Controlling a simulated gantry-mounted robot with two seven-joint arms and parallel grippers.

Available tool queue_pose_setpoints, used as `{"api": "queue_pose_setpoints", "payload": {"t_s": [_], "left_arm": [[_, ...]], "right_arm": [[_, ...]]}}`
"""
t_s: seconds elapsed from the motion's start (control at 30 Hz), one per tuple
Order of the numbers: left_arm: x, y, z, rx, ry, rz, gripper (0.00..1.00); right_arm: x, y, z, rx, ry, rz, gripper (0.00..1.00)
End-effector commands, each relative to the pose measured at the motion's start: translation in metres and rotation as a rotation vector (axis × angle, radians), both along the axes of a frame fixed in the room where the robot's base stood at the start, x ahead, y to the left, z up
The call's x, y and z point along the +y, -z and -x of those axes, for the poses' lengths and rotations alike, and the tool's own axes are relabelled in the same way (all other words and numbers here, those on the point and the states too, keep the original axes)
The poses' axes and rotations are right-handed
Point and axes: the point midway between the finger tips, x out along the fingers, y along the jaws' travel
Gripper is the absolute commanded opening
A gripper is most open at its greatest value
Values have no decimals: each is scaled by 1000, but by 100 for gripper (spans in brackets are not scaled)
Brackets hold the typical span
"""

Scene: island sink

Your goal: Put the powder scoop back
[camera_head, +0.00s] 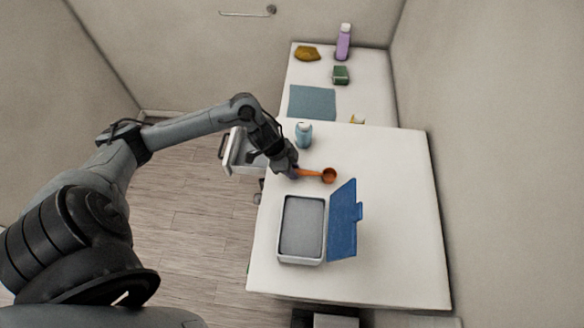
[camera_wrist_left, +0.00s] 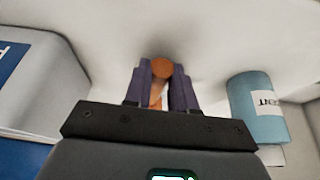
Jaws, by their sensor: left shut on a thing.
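The orange powder scoop (camera_head: 329,175) has a round bowl and a straight handle, and it is over the white counter with its bowl pointing right. My left gripper (camera_head: 296,171) is shut on the scoop's handle. In the left wrist view the scoop (camera_wrist_left: 161,68) shows between the two dark fingers of the gripper (camera_wrist_left: 162,85). A grey-white box (camera_head: 281,240) with its blue lid (camera_head: 343,222) open stands in front of the scoop on the counter. The box is filled with a grey surface, likely powder. I cannot tell whether the scoop touches the counter. My right gripper is not in view.
A blue bottle (camera_head: 304,135) stands just behind the left gripper. An open drawer (camera_head: 242,155) juts out on the left. Farther back are a blue mat (camera_head: 312,103), a green sponge (camera_head: 340,75), a yellow cloth (camera_head: 307,53) and a purple bottle (camera_head: 344,43). The counter's right side is clear.

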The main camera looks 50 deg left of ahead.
Motion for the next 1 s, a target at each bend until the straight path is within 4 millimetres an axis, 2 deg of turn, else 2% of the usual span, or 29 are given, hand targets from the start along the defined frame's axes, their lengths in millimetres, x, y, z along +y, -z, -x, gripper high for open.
{"api": "queue_pose_setpoints", "payload": {"t_s": [0.03,0.07,0.2,0.23,0.5,0.67,0.77,1.0], "left_arm": [[0,2,0,0,0,0,0],[0,2,0,0,0,0,26],[0,1,0,0,0,0,48],[0,1,0,0,0,0,50],[0,1,0,0,0,0,50],[2,-7,1,-2,1,0,50],[6,-17,4,-3,2,-3,50],[18,-56,16,-3,2,-4,50]], "right_arm": [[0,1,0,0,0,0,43],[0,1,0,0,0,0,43],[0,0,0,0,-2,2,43],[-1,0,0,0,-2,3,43],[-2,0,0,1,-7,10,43],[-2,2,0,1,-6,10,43],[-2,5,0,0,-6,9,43],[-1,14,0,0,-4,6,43]]}}
